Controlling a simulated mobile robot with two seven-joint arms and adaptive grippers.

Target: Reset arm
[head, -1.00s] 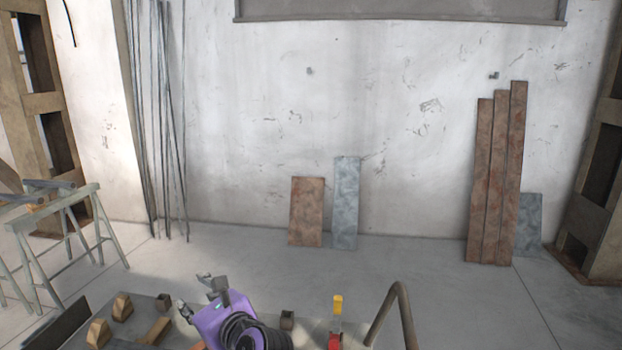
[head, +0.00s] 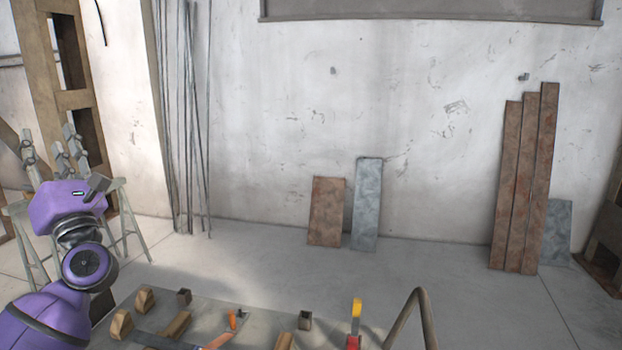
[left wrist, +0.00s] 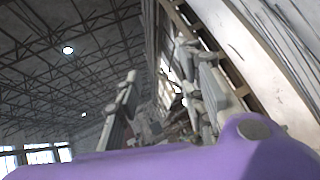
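My left arm is purple and raised at the left edge of the head view. Its gripper (head: 50,142) points up, with its grey fingers spread apart and nothing between them. The left wrist view also shows the fingers of this gripper (left wrist: 167,66) apart and empty, with the roof trusses and wall behind. The gripper is above and to the left of the worktable (head: 265,318), clear of everything on it. My right gripper is in neither view.
The table holds wooden blocks (head: 176,325), an orange-handled tool (head: 232,319), small metal tubes (head: 305,320) and a red-and-yellow clamp (head: 355,318). A bent pipe (head: 407,312) rises at its right. A sawhorse (head: 128,220) stands behind my left arm.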

